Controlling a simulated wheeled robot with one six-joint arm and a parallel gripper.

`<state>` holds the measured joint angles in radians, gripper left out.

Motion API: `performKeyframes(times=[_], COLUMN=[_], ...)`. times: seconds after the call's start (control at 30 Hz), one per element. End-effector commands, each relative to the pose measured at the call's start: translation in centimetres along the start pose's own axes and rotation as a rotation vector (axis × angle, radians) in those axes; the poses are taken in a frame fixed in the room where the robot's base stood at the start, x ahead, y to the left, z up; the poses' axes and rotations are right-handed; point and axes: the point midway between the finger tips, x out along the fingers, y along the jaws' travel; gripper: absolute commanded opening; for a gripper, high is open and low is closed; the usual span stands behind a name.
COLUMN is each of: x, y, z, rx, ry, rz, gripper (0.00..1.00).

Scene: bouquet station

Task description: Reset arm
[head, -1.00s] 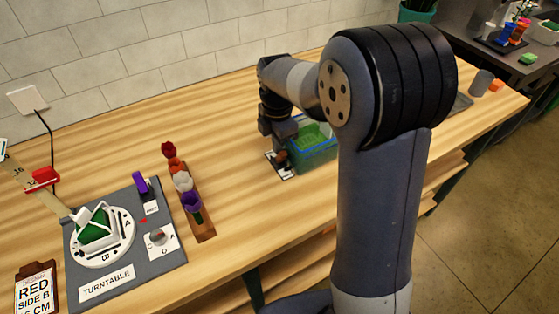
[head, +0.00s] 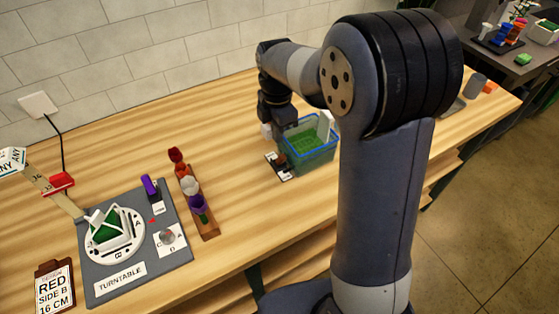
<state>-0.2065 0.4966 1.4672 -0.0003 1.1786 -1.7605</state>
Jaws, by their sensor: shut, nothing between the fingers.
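My arm rises through the right half of the head view and bends down to the left. My gripper (head: 279,122) is small and dark, hanging over the left edge of the blue-rimmed green bin (head: 311,153). It looks shut and empty. Its fingertips are hard to make out against the bin. A black and white card (head: 282,170) with a dark reddish-brown thing on it lies just left of the bin, below my gripper.
A grey turntable board (head: 135,263) with a white dial is at left. A wooden rack (head: 207,226) holds red, white and purple flowers. A clipboard (head: 54,291) reads RED, SIDE B, 16 CM. Bare tabletop lies between rack and bin. A white tiled wall (head: 150,50) stands behind.

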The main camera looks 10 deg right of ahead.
Motion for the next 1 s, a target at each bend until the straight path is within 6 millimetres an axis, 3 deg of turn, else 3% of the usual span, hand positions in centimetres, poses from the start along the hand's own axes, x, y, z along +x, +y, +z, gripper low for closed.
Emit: performKeyframes(times=[0.47,1.0], x=[0.6,5.7], y=[0.0,0.1], z=[0.0,0.0], rx=[0.000,0.000], ry=[0.000,0.000], rz=[0.000,0.001], gripper=[0.00,0.00])
